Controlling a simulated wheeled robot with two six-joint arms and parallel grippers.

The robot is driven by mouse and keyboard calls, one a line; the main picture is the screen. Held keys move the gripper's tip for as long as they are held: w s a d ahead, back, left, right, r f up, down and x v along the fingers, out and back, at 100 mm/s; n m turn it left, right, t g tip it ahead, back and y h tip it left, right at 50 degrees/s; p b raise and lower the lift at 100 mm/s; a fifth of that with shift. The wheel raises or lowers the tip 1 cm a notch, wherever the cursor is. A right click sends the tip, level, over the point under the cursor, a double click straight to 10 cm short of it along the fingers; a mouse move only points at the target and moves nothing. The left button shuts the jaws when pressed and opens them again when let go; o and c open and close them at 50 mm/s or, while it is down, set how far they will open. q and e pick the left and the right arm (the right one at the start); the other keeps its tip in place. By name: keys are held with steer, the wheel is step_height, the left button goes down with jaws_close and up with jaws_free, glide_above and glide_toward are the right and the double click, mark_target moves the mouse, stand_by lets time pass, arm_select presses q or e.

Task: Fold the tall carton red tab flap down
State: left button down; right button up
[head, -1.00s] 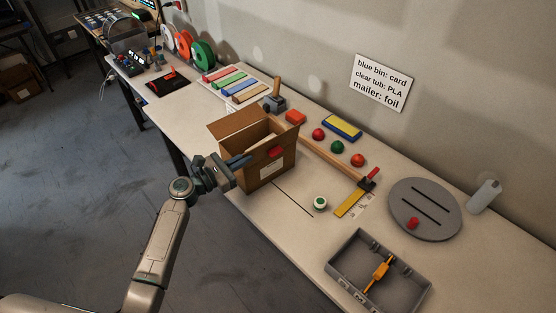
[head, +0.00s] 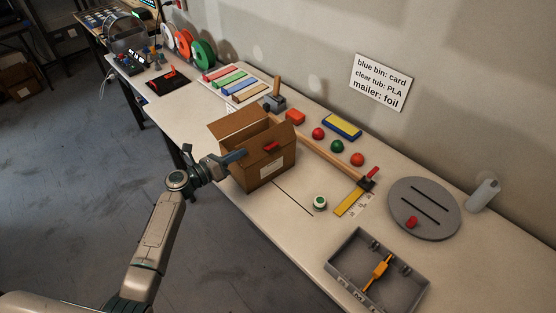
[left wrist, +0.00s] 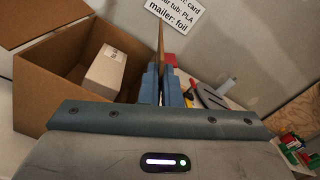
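The tall brown carton (head: 264,173) stands on the bench with its top open. Its red tab (head: 271,146) is on the flap (head: 280,138) at the front right, which is raised and tilted. My left gripper (head: 238,156) is at the left end of this flap. In the left wrist view, the blue fingers (left wrist: 161,85) are close together on both sides of the flap (left wrist: 161,42), seen edge-on, and appear shut on it. A pale small box (left wrist: 106,70) lies inside the carton. Another flap (head: 236,122) stands open at the back left. My right gripper is not in view.
A long wooden bar (head: 325,155) lies behind the carton, with coloured domes beyond. A round white-and-green piece (head: 320,203) is to the right in front. A grey tray (head: 345,263) and a grey disc (head: 440,208) stand farther right.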

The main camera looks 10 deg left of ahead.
arm_select(q)
steer(key=shift+w+a+f+n, duration=0.2)
steer(key=shift+a+f+n, duration=0.1)
steer(key=shift+n, duration=0.5)
steer(key=c, duration=1.9)
jaws_free()
steer(key=shift+v, duration=1.95)
steer(key=o, duration=0.6)
steer(key=shift+w, duration=0.1)
